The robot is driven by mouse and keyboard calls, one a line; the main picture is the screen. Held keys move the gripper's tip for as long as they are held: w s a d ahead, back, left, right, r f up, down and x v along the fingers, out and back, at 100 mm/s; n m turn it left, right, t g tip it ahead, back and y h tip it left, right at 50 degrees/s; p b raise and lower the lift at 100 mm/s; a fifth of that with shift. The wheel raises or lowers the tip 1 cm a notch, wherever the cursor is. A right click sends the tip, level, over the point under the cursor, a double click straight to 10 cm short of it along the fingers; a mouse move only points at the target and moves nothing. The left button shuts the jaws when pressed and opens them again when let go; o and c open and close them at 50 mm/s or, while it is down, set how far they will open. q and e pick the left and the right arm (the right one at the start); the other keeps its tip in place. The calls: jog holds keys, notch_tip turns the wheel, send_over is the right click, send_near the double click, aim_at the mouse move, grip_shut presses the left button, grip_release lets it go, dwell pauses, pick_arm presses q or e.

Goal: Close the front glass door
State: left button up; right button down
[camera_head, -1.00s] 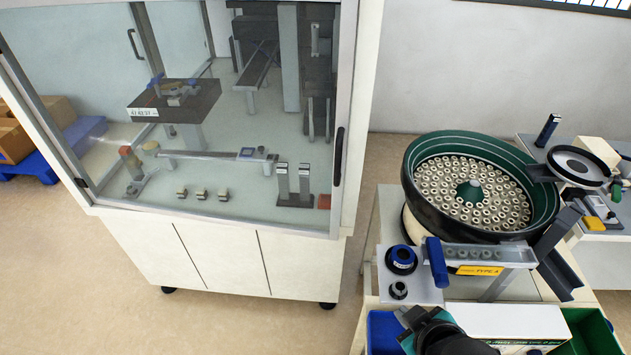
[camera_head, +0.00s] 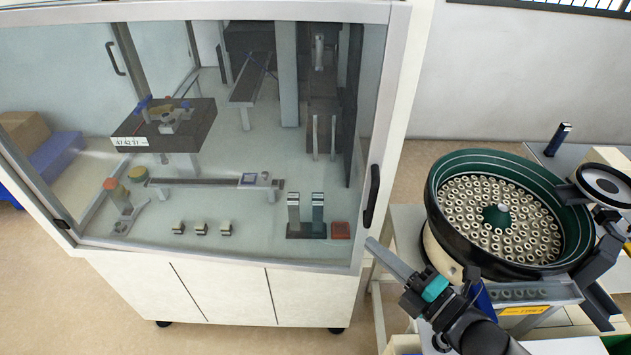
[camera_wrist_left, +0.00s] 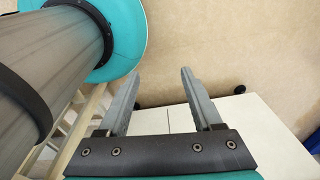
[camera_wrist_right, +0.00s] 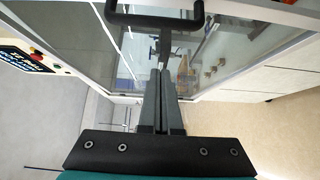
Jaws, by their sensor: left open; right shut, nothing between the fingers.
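The front glass door (camera_head: 215,255) is a clear pane in a pale grey frame on the white cabinet. It looks shut or nearly shut; I cannot tell whether a small gap is left. Its black upright handle (camera_head: 372,195) is on its right side and also shows at the top of the right wrist view (camera_wrist_right: 155,22). My right gripper (camera_head: 370,242) is shut and empty, its tips just below the handle by the door's lower right corner. Contact is unclear. My left gripper (camera_wrist_left: 160,73) is open and empty, pointing toward the floor and white cabinet panels; the head view does not show it.
A green bowl feeder (camera_head: 440,225) full of ring-shaped parts stands to the right, close to my right arm. Behind the glass are a dark block on a stand (camera_head: 190,130) and small fixtures. The floor before the cabinet is clear at left.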

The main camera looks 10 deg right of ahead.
send_near(330, 191)
jog(key=s+a+x, duration=0.1)
jog(key=x, duration=0.4)
jog(key=shift+w+d+f, duration=0.1)
jog(key=shift+w+d, duration=0.05)
jog(key=shift+w, duration=0.55)
pick_arm(q)
jog(key=shift+s+d+r, duration=0.25)
jog(key=shift+s+d, duration=0.35)
jog(key=shift+s, duration=0.3)
pick_arm(e)
jog(key=shift+w, duration=0.15)
jog(key=shift+d, duration=0.1)
